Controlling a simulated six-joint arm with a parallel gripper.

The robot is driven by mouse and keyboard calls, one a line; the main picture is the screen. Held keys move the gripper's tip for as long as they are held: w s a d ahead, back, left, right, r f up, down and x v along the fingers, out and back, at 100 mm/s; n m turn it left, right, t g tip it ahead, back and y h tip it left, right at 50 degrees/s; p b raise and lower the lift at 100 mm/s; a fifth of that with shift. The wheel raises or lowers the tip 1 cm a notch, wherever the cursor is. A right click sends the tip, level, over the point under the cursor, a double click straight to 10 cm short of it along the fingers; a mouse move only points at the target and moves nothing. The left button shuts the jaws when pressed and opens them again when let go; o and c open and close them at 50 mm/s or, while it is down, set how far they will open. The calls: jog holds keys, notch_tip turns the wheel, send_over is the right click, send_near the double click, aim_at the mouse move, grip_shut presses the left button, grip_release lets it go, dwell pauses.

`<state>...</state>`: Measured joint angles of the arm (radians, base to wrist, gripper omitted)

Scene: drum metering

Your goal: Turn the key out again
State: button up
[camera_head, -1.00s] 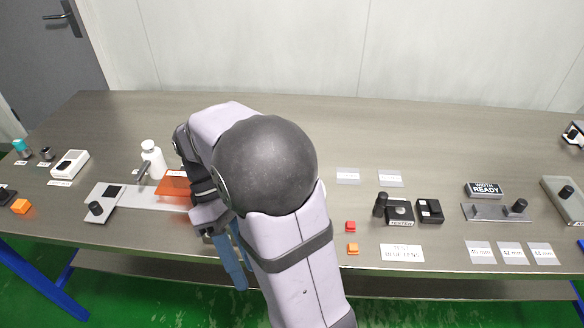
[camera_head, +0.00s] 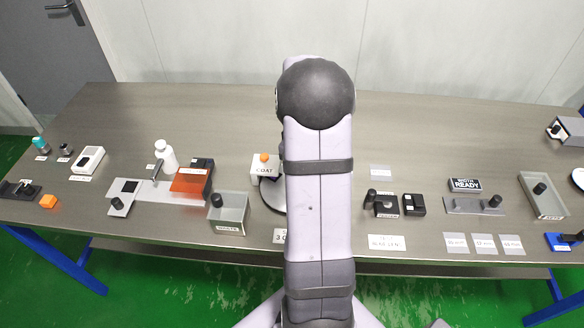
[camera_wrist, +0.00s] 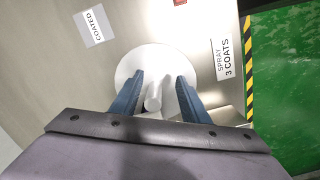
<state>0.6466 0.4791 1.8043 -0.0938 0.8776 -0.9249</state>
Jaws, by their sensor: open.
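I cannot pick out a key for certain in either view. In the wrist view my gripper (camera_wrist: 159,82) is open above a pale round disc (camera_wrist: 128,70). A short grey post (camera_wrist: 153,97) stands up from the disc, between my two blue fingers, with gaps showing on both sides. Whether the fingertips reach down to its height is unclear. In the head view the disc's dark-edged left side (camera_head: 271,197) shows beside my arm, which hides the rest of it and my gripper.
A white COAT box (camera_head: 265,172) with an orange button stands behind the disc. A WASTE tray (camera_head: 232,212) and an orange-red plate (camera_head: 189,181) lie to the left. A tester (camera_head: 382,205) stands right of my arm. The back of the table is clear.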

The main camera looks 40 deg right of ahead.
jog(key=w+m+p, duration=0.1)
jog(key=w+r+m+p, duration=0.1)
jog(key=w+p, duration=0.1)
jog(key=shift+a+r+m, duration=0.15)
jog(key=shift+a+m, duration=0.1)
jog(key=shift+m, duration=0.15)
jog(key=shift+w+a+m+t+y+p, duration=0.1)
jog(key=shift+w+m+t+y+p, duration=0.2)
jog(key=shift+w+m+p, duration=0.15)
jog(key=shift+f, duration=0.2)
jog(key=shift+f+p, duration=1.05)
jog(key=shift+f, duration=2.55)
jog(key=shift+s, duration=0.1)
jog(key=shift+c, duration=0.2)
grip_shut()
